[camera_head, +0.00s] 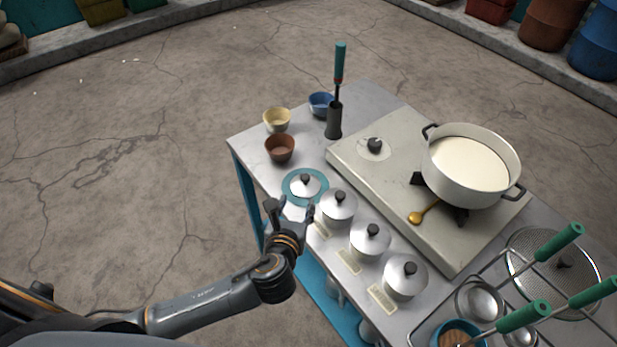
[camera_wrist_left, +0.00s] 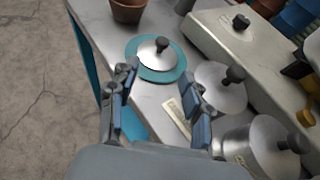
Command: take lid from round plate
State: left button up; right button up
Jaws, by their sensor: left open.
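The silver lid (camera_head: 306,187) with a black knob lies on the teal round plate (camera_head: 290,198) near the left edge of the table. In the left wrist view the lid (camera_wrist_left: 154,55) and the plate's rim (camera_wrist_left: 166,76) show just ahead of the fingers. My left gripper (camera_head: 290,206) is open and empty, just in front of the plate and apart from the lid's knob. In the left wrist view its two fingers (camera_wrist_left: 160,88) are spread wide, with bare tabletop between them. My right gripper is in neither view.
Several lidded silver pots (camera_head: 338,207) stand in a row right of the plate, close to my left gripper. A brown bowl (camera_head: 280,149) is behind the plate. A stove (camera_head: 390,190) carries a white pot of milk (camera_head: 468,165). The tabletop's left edge (camera_head: 240,160) is close by.

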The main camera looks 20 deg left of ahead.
aim_at(305, 182)
pick_arm(q)
jog(key=x, duration=1.3)
jog(key=shift+w+d+f, duration=0.1)
jog(key=shift+w+d, duration=0.1)
jog(key=shift+w, duration=0.05)
jog(key=shift+c, duration=0.2)
jog(key=shift+s, duration=0.1)
grip_shut()
